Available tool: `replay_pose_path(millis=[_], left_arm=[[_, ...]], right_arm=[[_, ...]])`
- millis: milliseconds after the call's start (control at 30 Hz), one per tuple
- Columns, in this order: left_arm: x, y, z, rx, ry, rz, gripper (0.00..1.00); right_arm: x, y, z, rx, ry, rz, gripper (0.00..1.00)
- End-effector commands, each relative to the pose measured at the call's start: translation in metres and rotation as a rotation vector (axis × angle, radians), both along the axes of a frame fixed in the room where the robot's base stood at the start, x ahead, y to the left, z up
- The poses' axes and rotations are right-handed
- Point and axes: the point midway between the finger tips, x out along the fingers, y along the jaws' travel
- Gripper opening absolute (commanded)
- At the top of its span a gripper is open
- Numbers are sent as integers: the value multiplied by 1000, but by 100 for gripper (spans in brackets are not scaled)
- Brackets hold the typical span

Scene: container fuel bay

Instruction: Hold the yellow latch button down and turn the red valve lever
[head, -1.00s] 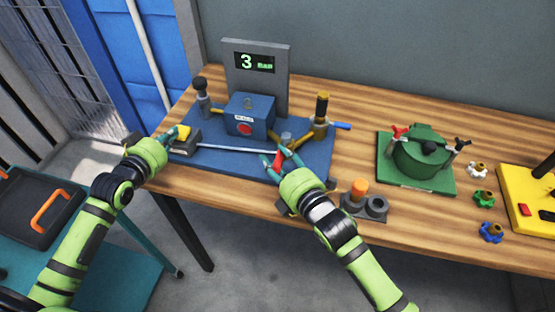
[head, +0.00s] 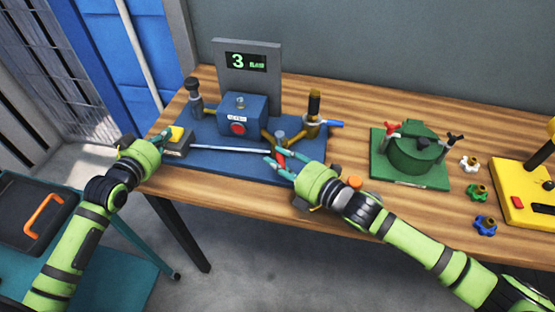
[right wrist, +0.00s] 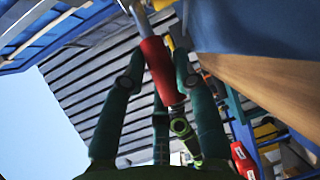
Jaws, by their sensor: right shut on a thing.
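The yellow latch button (head: 177,132) sits on a grey block at the left of the blue board (head: 215,165). My left gripper (head: 163,137) has its fingertips at the button; whether they press it is too small to tell. The red valve lever (head: 281,155) points toward the table's front edge from its grey pivot (head: 281,137). My right gripper (head: 270,163) is shut on the lever. In the right wrist view the red grip (right wrist: 158,65) lies between its fingers. The fingers partly hide the lever in the head view.
A blue box with a red button (head: 238,128) and a display reading 3 (head: 246,62) stand behind. A grey rod (head: 230,149) crosses the board's front. An orange-topped part (head: 354,183) is close to my right gripper. A green pot (head: 414,155) stands further right.

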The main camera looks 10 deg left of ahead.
Motion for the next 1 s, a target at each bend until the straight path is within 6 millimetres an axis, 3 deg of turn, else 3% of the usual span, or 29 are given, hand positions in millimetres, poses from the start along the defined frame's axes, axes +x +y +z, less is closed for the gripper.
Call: replay_pose_path(millis=[300, 333, 367, 400, 767, 867, 1000], left_arm=[[-1, 1, -4, 2, 11, 3, 0], [-1, 1, -4, 2, 12, 3, 0], [-1, 1, -4, 2, 12, 3, 0], [-1, 2, -4, 2, 12, 4, 0], [-1, 2, -4, 3, 11, 4, 0], [-1, 2, -4, 3, 11, 4, 0], [-1, 2, -4, 3, 12, 5, 0]], right_arm=[[0, 1, 3, 13, 6, 4, 0], [0, 0, 3, 12, 7, 3, 37], [0, 0, 3, 12, 6, 3, 49], [0, 0, 3, 11, 5, 4, 55], [1, -1, 3, 4, 3, 2, 55], [1, -1, 14, 5, -2, 3, 55], [1, -1, 42, 9, -7, 5, 55]])
